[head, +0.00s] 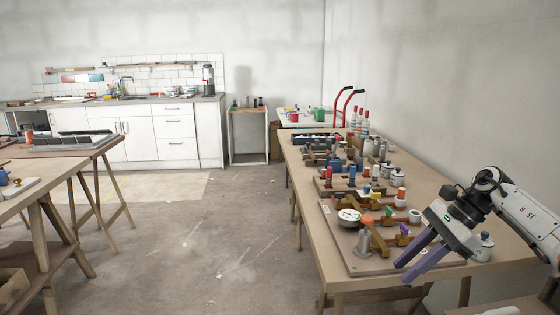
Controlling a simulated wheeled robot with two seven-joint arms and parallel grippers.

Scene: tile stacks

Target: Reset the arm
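My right gripper (418,258) is at the right of the head view, above the near right part of the long wooden table (335,279). Its two purple fingers point down and to the left with a gap between them, and I see nothing held there. Part of the near board is hidden behind the fingers. A grey metal container (483,247) stands close to the right of the gripper. My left gripper is not in view.
A board (345,245) with a bowl (349,217), a grey cone-like piece (364,242) and coloured pieces lies near the gripper. More crowded boards and bottles (365,124) stand farther back. A wooden table (75,153) is at the left. The middle floor (215,240) is clear.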

